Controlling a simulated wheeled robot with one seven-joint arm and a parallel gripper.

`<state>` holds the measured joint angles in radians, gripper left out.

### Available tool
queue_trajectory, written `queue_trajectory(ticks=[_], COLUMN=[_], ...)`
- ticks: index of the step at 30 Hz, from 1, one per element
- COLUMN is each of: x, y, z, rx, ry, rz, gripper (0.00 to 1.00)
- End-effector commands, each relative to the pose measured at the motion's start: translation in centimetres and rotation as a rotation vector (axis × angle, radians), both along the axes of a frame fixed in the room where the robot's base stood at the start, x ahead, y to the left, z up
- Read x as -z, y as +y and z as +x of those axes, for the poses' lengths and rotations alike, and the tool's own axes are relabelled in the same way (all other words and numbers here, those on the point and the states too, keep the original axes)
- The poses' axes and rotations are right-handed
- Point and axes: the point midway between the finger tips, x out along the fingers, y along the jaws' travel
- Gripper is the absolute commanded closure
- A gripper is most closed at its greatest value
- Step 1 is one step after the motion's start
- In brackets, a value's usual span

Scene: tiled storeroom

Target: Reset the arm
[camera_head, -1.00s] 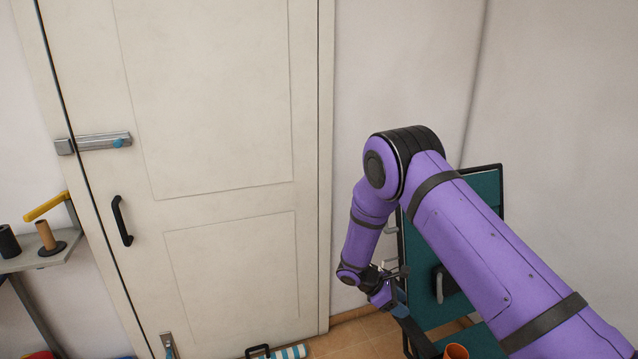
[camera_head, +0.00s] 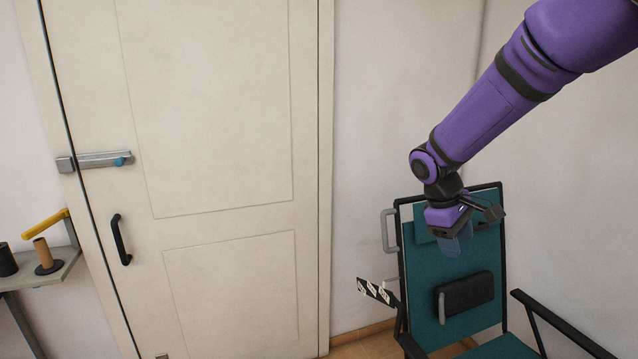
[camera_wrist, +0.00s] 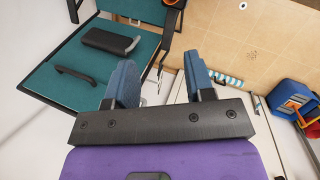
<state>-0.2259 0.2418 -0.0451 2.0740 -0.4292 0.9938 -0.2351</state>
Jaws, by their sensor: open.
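My purple arm (camera_head: 490,115) reaches in from the upper right in the head view. My gripper (camera_head: 455,243) hangs at its end, in front of the teal chair's backrest. In the wrist view my gripper (camera_wrist: 160,72) has its two blue fingers spread wide apart, with nothing between them. It is open and empty. In the head view the fingers partly overlap one another.
A teal chair (camera_head: 425,280) with black armrests stands below and behind my gripper; it also shows in the wrist view (camera_wrist: 85,87). A pale door (camera_head: 225,205) with a black handle (camera_head: 121,240) fills the left. A shelf (camera_head: 50,272) holds a brown tube. A blue-red bin (camera_wrist: 292,98) shows in the wrist view.

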Motion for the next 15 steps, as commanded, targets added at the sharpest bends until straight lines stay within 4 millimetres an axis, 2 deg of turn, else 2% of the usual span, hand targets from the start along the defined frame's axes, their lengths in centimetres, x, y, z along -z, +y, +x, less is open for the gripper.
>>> queue_trajectory(ticks=[1, 6, 15], x=[-1.5, -5.2, -10.2], y=[-0.4, -1.2, -2.3], z=[-1.1, -4.7, -11.6], rx=[0.028, 0.122, 0.280], ry=[-0.030, -0.121, -0.280], rz=[0.021, 0.092, 0.219], gripper=[0.51, 0.51, 0.51])
